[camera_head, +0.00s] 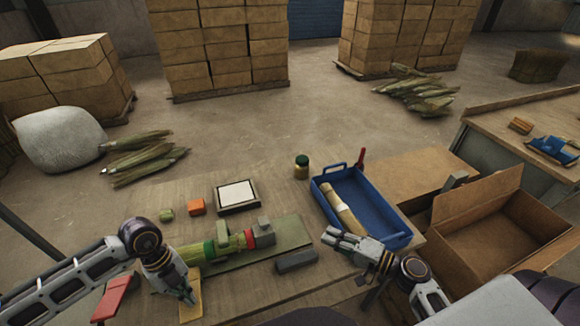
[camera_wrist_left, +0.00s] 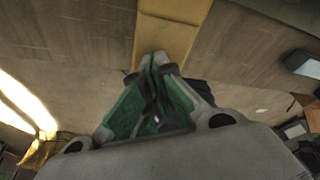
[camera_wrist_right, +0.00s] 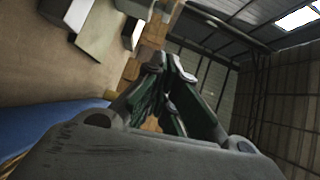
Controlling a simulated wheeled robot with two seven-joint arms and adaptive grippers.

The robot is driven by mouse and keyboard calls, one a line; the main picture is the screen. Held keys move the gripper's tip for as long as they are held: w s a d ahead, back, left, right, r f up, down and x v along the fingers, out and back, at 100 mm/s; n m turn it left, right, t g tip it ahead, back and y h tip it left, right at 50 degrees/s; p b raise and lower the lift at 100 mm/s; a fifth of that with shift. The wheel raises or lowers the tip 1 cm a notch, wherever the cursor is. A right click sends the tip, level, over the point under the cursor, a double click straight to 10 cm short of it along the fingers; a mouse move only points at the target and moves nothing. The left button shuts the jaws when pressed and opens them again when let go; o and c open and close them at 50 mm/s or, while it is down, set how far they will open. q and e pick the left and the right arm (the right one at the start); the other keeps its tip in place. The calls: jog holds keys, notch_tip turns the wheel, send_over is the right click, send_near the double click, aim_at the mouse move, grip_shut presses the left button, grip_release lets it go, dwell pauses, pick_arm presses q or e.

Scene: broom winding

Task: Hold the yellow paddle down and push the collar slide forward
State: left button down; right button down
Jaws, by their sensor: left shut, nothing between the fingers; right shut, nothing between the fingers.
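The yellow paddle (camera_head: 191,308) lies at the front edge of the bench, and it also shows in the left wrist view (camera_wrist_left: 172,30). My left gripper (camera_head: 192,297) is shut, its tips at the paddle; I cannot tell how firmly they touch. A grey block with a raised knob (camera_head: 263,236), perhaps the collar slide, sits at the bundle's right end. My right gripper (camera_head: 327,237) is shut and empty above the bench, near the blue tray, right of the grey block.
A blue tray (camera_head: 385,214) holding a pale bundle (camera_head: 343,208) stands right of the fixture. A dark grey bar (camera_head: 297,261) lies in front. A framed white pad (camera_head: 237,195), orange block (camera_head: 196,207) and jar (camera_head: 302,167) stand behind. An open carton (camera_head: 490,225) is at right.

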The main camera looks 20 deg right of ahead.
jog(key=v, duration=0.6)
